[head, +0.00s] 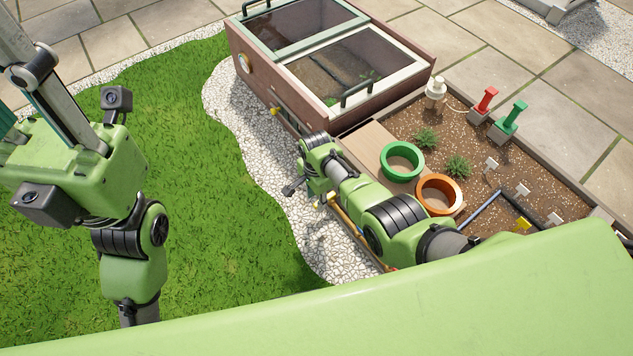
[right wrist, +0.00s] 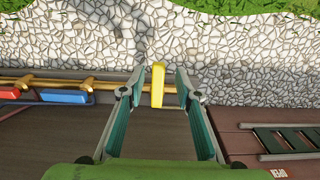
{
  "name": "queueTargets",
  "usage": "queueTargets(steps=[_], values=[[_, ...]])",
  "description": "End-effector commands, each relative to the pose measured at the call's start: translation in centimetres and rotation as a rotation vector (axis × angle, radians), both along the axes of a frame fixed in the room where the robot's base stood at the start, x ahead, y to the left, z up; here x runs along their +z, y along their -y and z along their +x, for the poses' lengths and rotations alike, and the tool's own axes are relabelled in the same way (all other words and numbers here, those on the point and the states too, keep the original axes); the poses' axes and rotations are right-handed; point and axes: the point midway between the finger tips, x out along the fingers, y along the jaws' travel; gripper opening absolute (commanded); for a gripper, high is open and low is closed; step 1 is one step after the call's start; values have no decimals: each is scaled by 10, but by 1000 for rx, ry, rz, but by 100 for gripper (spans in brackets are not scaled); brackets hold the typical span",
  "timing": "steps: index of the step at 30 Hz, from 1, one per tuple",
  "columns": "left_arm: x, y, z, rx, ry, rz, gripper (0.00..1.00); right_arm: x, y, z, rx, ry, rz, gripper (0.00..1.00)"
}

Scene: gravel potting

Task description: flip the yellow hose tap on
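The yellow hose tap handle (right wrist: 158,85) shows in the right wrist view as a flat bar pointing across the line of the brass pipe (right wrist: 60,84). My right gripper (right wrist: 162,88) is open, with one teal-lined finger on each side of the handle. A gap shows on both sides, wider on the right. In the head view my right wrist (head: 320,165) hangs over the gravel strip beside the planter's side; the yellow handle cannot be made out there. My left gripper (head: 65,165) is raised over the lawn; its fingers run partly out of the picture.
A red handle (right wrist: 9,92) and a blue handle (right wrist: 64,96) lie along the pipe, left of the yellow one. A cold frame (head: 300,75) with glazed lids stands behind. A green pot ring (head: 402,160) and an orange one (head: 438,194) sit on the planter. The lawn is clear.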

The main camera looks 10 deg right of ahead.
Motion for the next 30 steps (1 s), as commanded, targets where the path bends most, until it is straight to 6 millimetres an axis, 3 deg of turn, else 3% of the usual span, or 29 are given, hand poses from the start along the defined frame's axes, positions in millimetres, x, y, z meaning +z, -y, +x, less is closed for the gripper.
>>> queueTargets(steps=[18, 24, 30], values=[[-1, 0, 0, -1, -2, 2, 31, 83, 1, 0, -2, 4, -1, 31], [-1, 0, 0, -1, -3, 2, 31, 97, 1, -1, -2, 0, -1, 31], [-1, 0, 1, -1, -3, 2, 31, 99, 1, -1, -2, -1, -1, 31]])
